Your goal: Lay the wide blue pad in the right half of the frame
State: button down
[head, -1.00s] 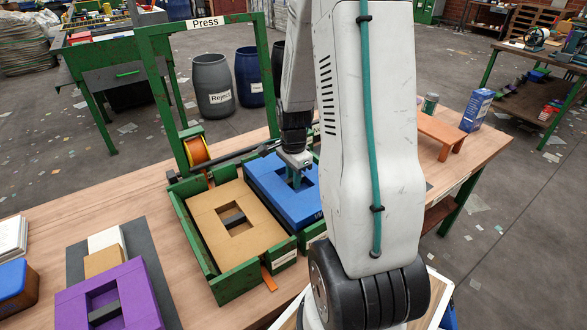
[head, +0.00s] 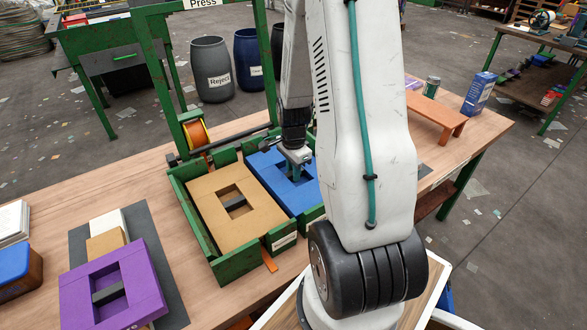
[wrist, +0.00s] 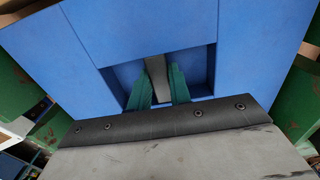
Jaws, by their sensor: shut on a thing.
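The wide blue pad (head: 266,171) lies level in the right half of the green frame (head: 226,262), with the frame's walls around it. My robot arm hides its right part in the head view. My gripper (head: 295,176) reaches down into the pad's central recess. In the wrist view, the green fingers of my gripper (wrist: 158,92) are shut on the dark grip bar inside the recess of the blue pad (wrist: 140,35). Whether the pad rests fully on the frame's floor is hidden.
A tan pad (head: 213,214) with a dark bar fills the frame's left half. A purple pad (head: 142,287) lies on the table at the lower left, over a grey mat (head: 165,265). A green press arch (head: 152,75) stands behind the frame. An orange bench (head: 425,108) stands at right.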

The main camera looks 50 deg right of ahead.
jog(key=c, duration=1.2)
grip_release()
jog(key=shift+f, duration=0.1)
notch_tip(320, 180, up, 8)
jog(key=shift+f, duration=0.1)
